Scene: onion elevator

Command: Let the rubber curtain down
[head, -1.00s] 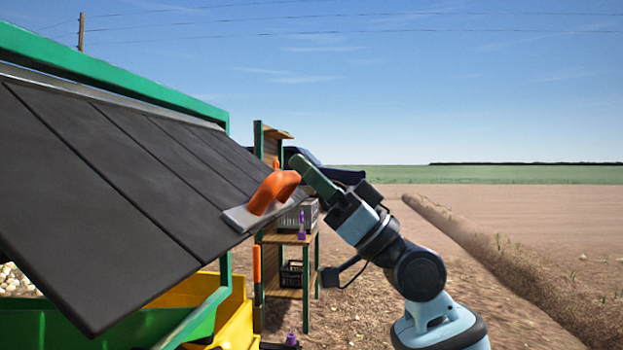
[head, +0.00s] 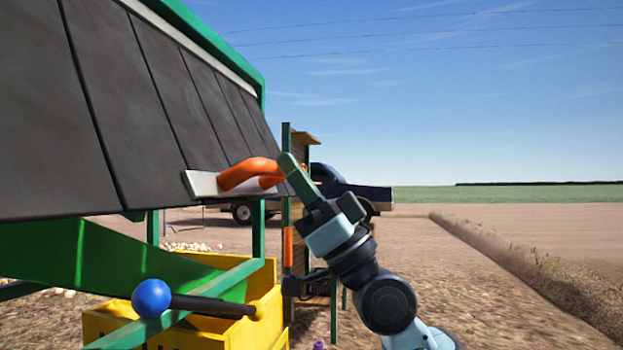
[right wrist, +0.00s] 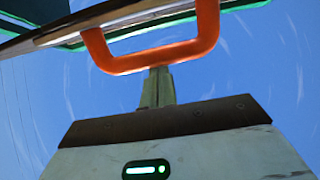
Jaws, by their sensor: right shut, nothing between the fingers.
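The rubber curtain (head: 150,110), several dark strips side by side, hangs at a slant from a rail under the green frame beam. An orange handle (head: 252,172) on a pale metal plate (head: 204,185) sits at its lower edge, far end. My right gripper (head: 286,164) is shut with nothing between its fingers, at the right end of the handle. In the right wrist view the green fingertips (right wrist: 158,84) reach the lower bar of the orange handle (right wrist: 152,58), which hides their ends; contact is unclear. My left gripper is not in view.
A blue ball knob (head: 151,298) on a dark lever stands below the curtain, near a yellow bin (head: 262,305) and a green chute (head: 100,255). A wooden shelf (head: 299,215) and a dark truck (head: 365,192) are beyond. Open field lies to the right.

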